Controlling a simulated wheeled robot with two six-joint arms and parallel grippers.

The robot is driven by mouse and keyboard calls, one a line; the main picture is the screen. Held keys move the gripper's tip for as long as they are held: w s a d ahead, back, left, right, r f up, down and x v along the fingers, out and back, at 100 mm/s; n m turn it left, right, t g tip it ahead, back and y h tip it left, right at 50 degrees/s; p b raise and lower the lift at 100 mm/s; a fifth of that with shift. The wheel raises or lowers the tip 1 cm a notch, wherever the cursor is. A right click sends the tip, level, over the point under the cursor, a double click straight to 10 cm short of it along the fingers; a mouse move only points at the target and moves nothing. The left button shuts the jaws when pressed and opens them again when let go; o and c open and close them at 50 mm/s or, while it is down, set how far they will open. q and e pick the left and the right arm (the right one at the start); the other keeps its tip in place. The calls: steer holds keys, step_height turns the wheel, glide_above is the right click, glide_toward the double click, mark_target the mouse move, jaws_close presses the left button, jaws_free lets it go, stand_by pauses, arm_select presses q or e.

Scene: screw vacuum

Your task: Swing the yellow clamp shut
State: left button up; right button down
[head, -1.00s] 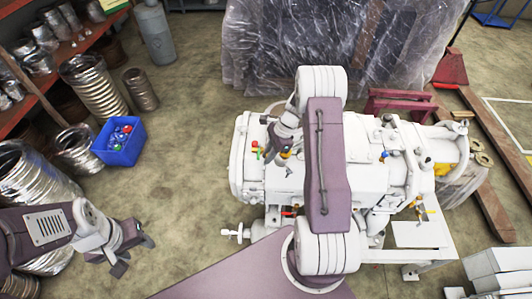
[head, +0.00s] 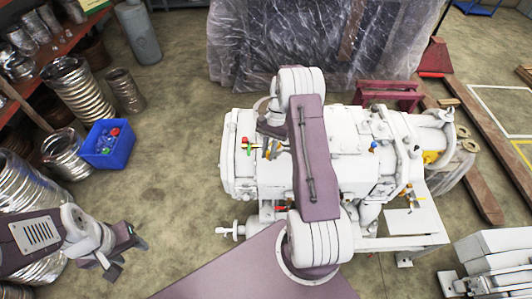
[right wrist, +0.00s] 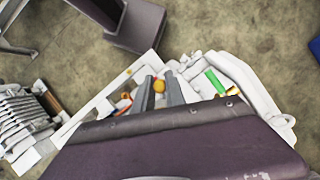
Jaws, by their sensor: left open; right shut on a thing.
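The white vacuum machine (head: 340,150) fills the middle of the head view. My right gripper (head: 272,151) is over its left part, with a small yellow-orange spot at its fingertips. In the right wrist view the two fingers (right wrist: 161,92) are close together on either side of a small yellow-orange piece (right wrist: 158,86), which looks like the yellow clamp. The rest of that clamp is hidden by the fingers and arm, so I cannot tell its angle. My left gripper (head: 128,257) is open and empty over the floor at the lower left, away from the machine.
Red, green and yellow handles stand left of my right gripper; the green handle (right wrist: 215,82) is close by in the wrist view. A blue bin (head: 108,145) and metal hoses (head: 73,88) stand at the left. A plastic-wrapped load (head: 300,45) stands behind.

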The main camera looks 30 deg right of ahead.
steer(key=shift+w+d+r+n, duration=0.15)
steer(key=shift+d+n, duration=0.1)
steer(key=shift+n, duration=0.25)
steer(key=c, duration=1.4)
jaws_free()
steer(key=shift+o, duration=0.2)
steer(key=b+v, duration=0.2)
steer(key=v, duration=0.5)
steer(key=shift+w+d+r, duration=0.1)
steer(key=shift+r, duration=0.25)
steer(key=shift+w+d+r, duration=0.1)
steer(key=shift+r, duration=0.5)
